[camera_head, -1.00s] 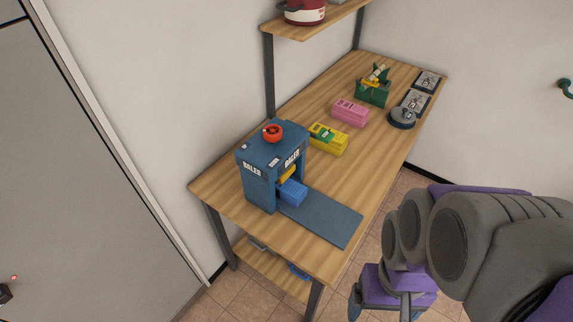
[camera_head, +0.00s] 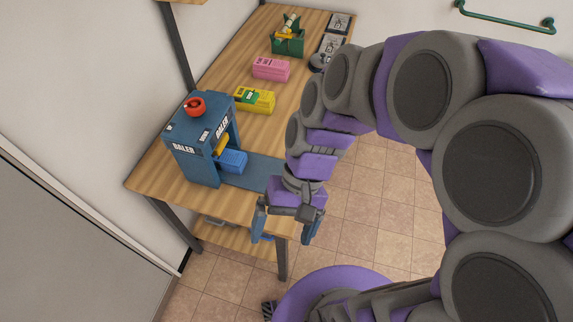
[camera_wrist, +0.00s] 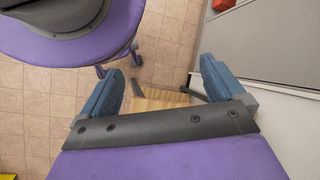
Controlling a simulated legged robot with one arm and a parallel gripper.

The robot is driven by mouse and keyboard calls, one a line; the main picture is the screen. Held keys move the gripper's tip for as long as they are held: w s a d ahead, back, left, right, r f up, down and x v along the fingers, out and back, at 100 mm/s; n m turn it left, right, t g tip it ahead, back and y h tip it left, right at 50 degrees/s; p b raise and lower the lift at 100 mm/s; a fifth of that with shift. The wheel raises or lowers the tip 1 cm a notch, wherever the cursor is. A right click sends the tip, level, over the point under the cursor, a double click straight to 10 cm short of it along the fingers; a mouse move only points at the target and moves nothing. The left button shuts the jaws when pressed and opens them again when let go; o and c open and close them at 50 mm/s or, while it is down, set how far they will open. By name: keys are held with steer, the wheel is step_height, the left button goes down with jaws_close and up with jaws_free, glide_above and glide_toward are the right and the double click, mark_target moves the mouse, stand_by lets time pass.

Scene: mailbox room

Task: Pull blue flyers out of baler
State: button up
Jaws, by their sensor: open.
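The blue baler (camera_head: 203,138) with a red knob on top stands at the near left of the wooden table. A bundle of blue flyers (camera_head: 234,161) sticks out of its front opening, above the blue-grey tray (camera_head: 262,172). A yellow part shows inside above the flyers. My gripper (camera_head: 286,232) is open and empty, pointing down at the table's near edge, to the right of and nearer than the baler. In the wrist view its two blue fingers (camera_wrist: 165,93) are apart, with floor and a strip of wood below. The flyers are not in the wrist view.
A yellow bundle (camera_head: 254,100), a pink bundle (camera_head: 271,69) and a green holder (camera_head: 288,40) stand farther back on the table (camera_head: 220,85). A lower shelf (camera_head: 238,238) lies below. Tiled floor right of the table is open.

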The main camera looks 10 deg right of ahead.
mark_target(238, 158)
steer(key=w+a+f+m+t+y, duration=0.1)
steer(key=w+a+f+m+y, duration=0.2)
steer(key=w+m+y, duration=0.5)
steer(key=w+a+f+m+y, duration=0.1)
steer(key=w+a+f+y, duration=0.2)
steer(key=w, duration=0.8)
steer(key=w+d+f+m+t, duration=0.3)
steer(key=d+f+m+t, duration=0.1)
steer(key=f, duration=0.2)
steer(key=w+d+f+m+t, duration=0.4)
steer(key=d+f+m, duration=0.1)
steer(key=f, duration=0.1)
steer(key=w+d+f+m+t, duration=0.3)
steer(key=d+f+m+t, duration=0.1)
steer(key=f, duration=0.3)
steer(key=shift+w+d+f+m, duration=0.1)
steer(key=shift+w+d+m, duration=0.15)
steer(key=shift+d+m, duration=0.4)
steer(key=shift+d, duration=0.1)
steer(key=b+x, duration=0.1)
steer(key=x, duration=0.4)
steer(key=b+x, duration=0.1)
steer(key=x, duration=1.1)
steer(key=shift+w+a+r+b, duration=0.15)
steer(key=shift+a+r+b, duration=0.1)
steer(key=shift+b, duration=0.15)
